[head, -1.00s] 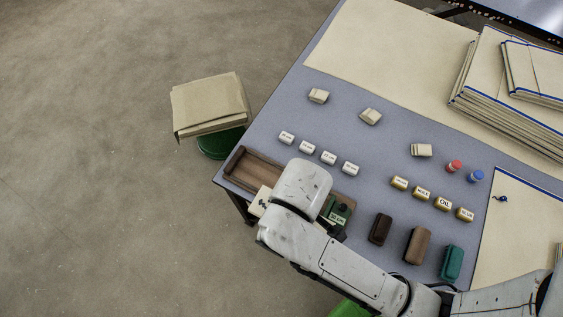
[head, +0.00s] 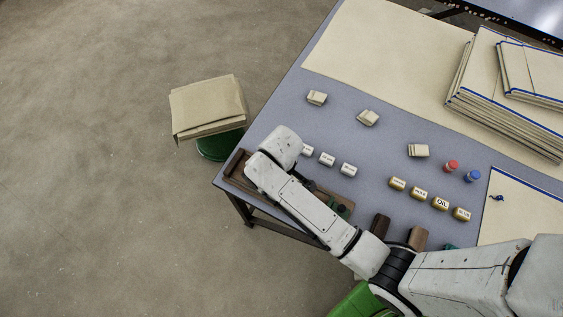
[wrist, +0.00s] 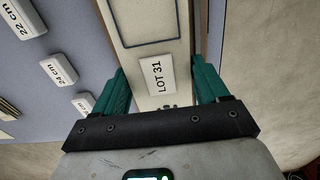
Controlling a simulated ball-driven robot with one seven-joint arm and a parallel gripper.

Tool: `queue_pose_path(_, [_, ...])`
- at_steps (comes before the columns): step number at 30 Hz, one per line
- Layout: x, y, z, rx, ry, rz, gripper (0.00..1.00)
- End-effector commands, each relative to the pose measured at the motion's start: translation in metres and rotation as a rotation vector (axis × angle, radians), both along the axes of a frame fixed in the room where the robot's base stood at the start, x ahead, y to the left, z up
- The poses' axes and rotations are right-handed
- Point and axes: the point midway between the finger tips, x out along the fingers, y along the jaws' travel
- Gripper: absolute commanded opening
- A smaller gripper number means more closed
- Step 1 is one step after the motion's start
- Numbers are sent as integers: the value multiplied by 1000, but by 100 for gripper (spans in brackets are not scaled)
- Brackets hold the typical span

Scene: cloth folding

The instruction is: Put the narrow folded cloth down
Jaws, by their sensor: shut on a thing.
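A cream strip (wrist: 153,52), apparently the narrow folded cloth, lies between the two teal fingers of my gripper (wrist: 162,76) in the wrist view. It bears a white LOT 31 label (wrist: 158,75) and a dark rectangular outline. My gripper is shut on this strip. In the head view my arm hides the gripper and the strip. A brown wooden tray (head: 236,164) shows at the table's left corner, beside and partly under my arm. I cannot tell whether the strip touches the tray.
The grey table (head: 300,118) bears white size blocks (head: 327,159), labelled gold blocks (head: 420,193) and small folded cloths (head: 368,118). A cloth stack (head: 500,85) lies at the right. More folded cloth (head: 208,105) lies on a green stool (head: 220,146) beyond the table edge.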

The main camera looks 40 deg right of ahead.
Motion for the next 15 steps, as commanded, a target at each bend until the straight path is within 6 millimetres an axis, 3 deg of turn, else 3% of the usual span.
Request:
queue_pose_path(4, [-1, 0, -17, -1, 2, 1, 41])
queue_pose_path(15, [-2, 0, -22, 0, 2, 1, 41])
